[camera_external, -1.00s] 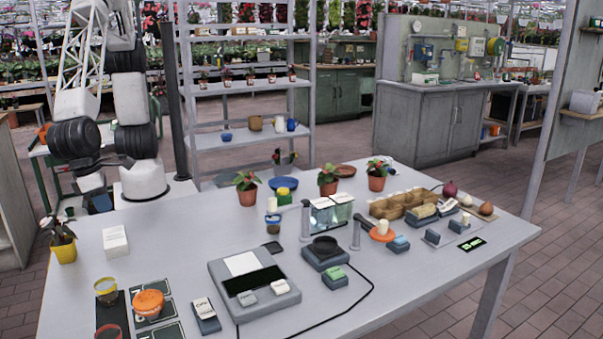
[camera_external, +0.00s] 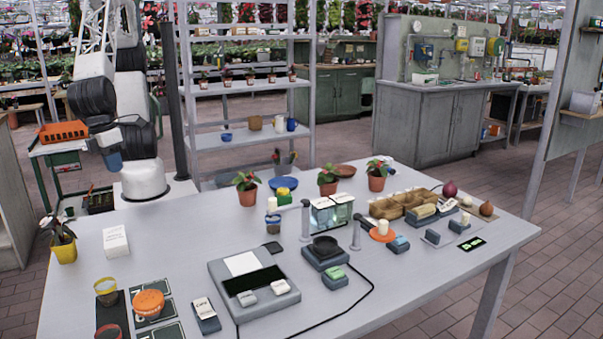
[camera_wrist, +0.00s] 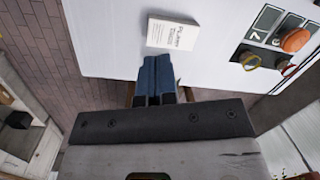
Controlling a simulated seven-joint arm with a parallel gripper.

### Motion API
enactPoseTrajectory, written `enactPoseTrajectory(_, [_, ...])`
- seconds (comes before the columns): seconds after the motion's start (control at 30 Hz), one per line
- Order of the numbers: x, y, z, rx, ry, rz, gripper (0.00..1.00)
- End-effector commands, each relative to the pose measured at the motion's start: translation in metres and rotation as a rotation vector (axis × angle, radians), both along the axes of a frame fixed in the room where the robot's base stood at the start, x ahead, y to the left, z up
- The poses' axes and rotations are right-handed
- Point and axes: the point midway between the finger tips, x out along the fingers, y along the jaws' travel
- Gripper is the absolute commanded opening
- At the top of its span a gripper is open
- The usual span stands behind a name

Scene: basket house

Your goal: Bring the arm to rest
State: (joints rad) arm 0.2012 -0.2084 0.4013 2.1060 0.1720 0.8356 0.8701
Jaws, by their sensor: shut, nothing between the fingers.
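My arm stands behind the table's left end in the external view, folded up with its gripper (camera_external: 113,162) hanging in the air behind and above the table's far left edge. The gripper holds nothing. In the wrist view the dark blue fingers of the gripper (camera_wrist: 157,72) are together. They point toward a white printed box (camera_wrist: 172,33) on the white tabletop. The box (camera_external: 115,241) also stands on the table in the external view, apart from the gripper.
The table (camera_external: 180,235) holds a yellow plant pot (camera_external: 64,251), an orange lid (camera_external: 148,303), a grey device (camera_external: 255,285) and several potted plants. A side table with an orange crate (camera_external: 63,131) stands at the left. A shelf rack (camera_external: 250,136) stands behind.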

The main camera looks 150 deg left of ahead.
Motion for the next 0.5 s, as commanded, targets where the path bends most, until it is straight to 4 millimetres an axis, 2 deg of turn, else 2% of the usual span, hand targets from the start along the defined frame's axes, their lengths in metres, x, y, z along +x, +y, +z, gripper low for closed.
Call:
enactPoseTrajectory(0.03, [-0.010, 0.006, 0.011, -0.010, -0.017, 0.049, 0.00])
enactPoseTrajectory(0.2, [-0.045, 0.025, 0.041, -0.043, -0.060, 0.231, 0.00])
enactPoseTrajectory(0.5, [-0.110, 0.052, 0.082, -0.113, -0.132, 0.548, 0.00])
